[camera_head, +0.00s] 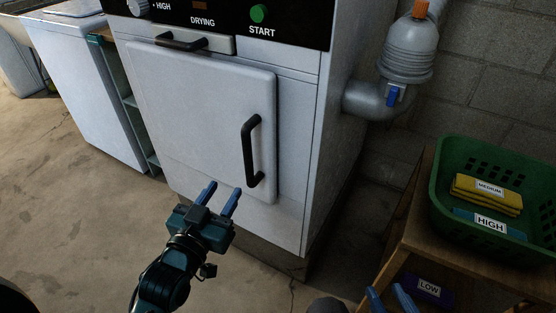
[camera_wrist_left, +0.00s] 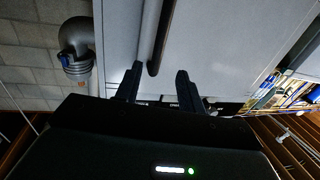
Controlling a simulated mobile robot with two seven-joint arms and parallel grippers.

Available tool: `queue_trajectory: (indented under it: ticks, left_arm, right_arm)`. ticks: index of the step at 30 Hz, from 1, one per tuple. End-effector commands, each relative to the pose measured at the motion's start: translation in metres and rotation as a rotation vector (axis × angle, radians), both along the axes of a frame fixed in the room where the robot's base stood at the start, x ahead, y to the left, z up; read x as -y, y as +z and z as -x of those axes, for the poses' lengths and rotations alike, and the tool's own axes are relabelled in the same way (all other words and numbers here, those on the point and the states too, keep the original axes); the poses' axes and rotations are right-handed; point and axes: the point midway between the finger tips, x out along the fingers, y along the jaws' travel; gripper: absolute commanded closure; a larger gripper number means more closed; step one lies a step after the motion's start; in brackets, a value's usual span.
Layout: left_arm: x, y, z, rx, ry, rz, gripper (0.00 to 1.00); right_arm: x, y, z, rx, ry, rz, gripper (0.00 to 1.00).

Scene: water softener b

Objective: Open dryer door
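The white dryer door (camera_head: 195,115) is closed flush with the dryer front. Its black vertical handle (camera_head: 250,152) is on the door's right side. My left gripper (camera_head: 220,190) is open and empty, in front of the lower door, left of and below the handle in the head view. In the left wrist view the handle (camera_wrist_left: 158,40) appears between the two open fingertips (camera_wrist_left: 158,78); contact is not visible. My right gripper (camera_head: 390,297) shows only its blue fingertips at the bottom edge, apart and with nothing visible between them; the rest is out of frame.
A grey pipe (camera_head: 365,100) stands right of the dryer. A wooden shelf (camera_head: 415,220) holds a green basket (camera_head: 445,225) with labelled packets; a LOW packet (camera_head: 428,290) is below. A white appliance (camera_head: 75,85) stands left. The floor before the door is clear.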

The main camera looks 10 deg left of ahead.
Motion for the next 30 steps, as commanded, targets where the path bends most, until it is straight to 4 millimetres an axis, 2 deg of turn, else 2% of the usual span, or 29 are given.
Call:
queue_trajectory:
  ticks: [5,8,21,25,30]
  left_arm:
    - [0.000,0.003,-0.010,0.022,0.003,0.003,0.61]
    - [0.002,0.004,-0.024,0.022,0.003,0.003,0.61]
    - [0.016,0.003,-0.110,0.019,0.002,0.004,0.61]
    - [0.018,0.002,-0.124,0.018,0.002,0.003,0.61]
    - [0.019,0.002,-0.131,0.017,0.002,0.003,0.61]
  right_arm:
    - [0.000,0.000,0.001,0.009,-0.001,-0.005,0.64]
    - [0.001,0.001,0.001,0.011,-0.002,-0.004,0.64]
    - [0.003,0.001,0.002,0.036,-0.007,0.001,0.64]
    - [0.004,0.002,0.002,0.043,-0.008,0.001,0.64]
    - [0.004,0.004,0.002,0.050,-0.009,0.002,0.64]
